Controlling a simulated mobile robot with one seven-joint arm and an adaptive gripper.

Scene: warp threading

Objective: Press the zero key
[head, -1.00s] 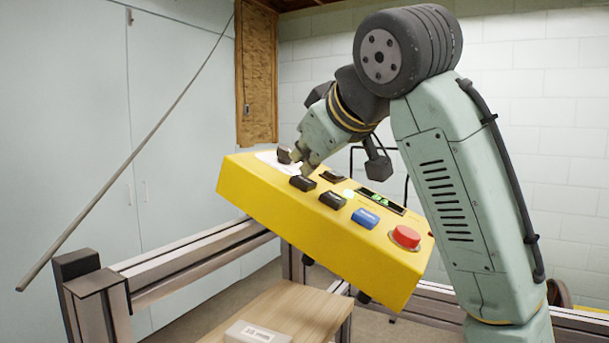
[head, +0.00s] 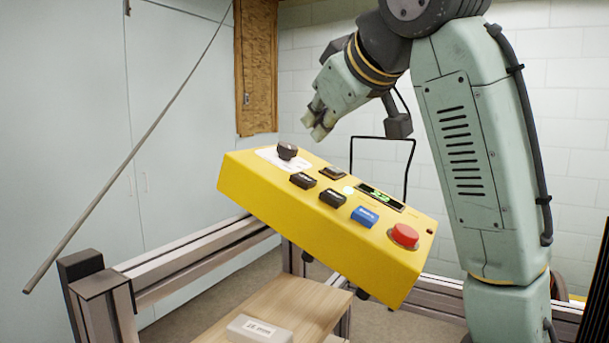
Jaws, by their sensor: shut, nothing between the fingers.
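The yellow control box (head: 300,230) is tilted, its top facing up. It bears two black keys near its front edge, the left one (head: 303,181) and the right one (head: 332,198). A third black key (head: 332,172) sits farther back, and a blue key (head: 364,217) lies to the right. The key labels are too small to read, so I cannot tell which is the zero key. A green-lit display (head: 381,198) sits behind the blue key. My gripper (head: 318,124) is shut and empty, above and behind the box's left part, clear of the keys.
A black knob (head: 287,151) stands up at the box's left end, below my gripper. A red button (head: 404,235) rises at the right end. A wooden board (head: 290,312) with a small labelled block (head: 258,328) lies below. A metal rail (head: 200,252) runs behind.

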